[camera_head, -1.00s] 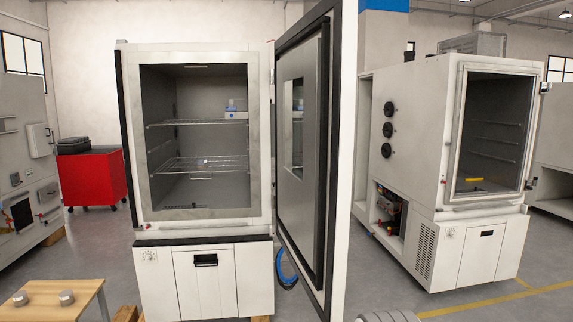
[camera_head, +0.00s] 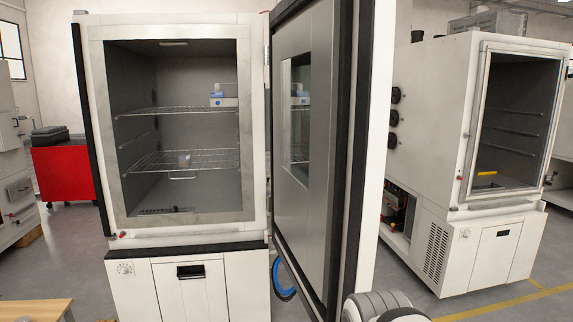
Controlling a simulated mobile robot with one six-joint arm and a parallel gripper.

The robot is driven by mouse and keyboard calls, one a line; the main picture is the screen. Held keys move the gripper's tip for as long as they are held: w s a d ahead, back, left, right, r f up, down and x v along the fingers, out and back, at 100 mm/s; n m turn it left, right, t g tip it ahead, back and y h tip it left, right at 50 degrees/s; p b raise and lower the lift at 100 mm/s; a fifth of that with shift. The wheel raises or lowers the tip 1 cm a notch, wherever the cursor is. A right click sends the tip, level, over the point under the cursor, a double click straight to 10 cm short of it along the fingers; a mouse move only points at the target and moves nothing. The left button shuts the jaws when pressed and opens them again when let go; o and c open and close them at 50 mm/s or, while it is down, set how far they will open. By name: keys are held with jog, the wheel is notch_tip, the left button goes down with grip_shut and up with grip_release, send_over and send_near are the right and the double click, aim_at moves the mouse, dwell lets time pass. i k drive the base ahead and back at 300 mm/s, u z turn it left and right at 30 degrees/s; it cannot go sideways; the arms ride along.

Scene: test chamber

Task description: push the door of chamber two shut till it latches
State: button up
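A white test chamber (camera_head: 250,170) stands ahead with its front open, showing wire shelves inside. Its thick door (camera_head: 300,185), with a grey inner face, a small window and a black seal, is swung wide open on the hinge side at the right. I cannot read a number on the chamber, so I cannot tell whether it is chamber two. The latch side of the frame is at the left. Part of my arm shows at the bottom right, in front of the door's lower edge. My gripper is not in view.
A small blue-and-white item (camera_head: 223,99) sits on the upper shelf (camera_head: 180,111). A second chamber (camera_head: 490,170) stands at the right. A red cabinet (camera_head: 64,172) is at the back left. A wooden table (camera_head: 38,309) is at the lower left. A blue hose (camera_head: 283,285) hangs below the door.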

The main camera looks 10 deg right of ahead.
aim_at(331, 62)
jog(key=u, duration=0.05)
jog(key=k, duration=1.3)
jog(key=z, duration=0.7)
jog(key=i, duration=2.05)
jog(key=u, duration=0.75)
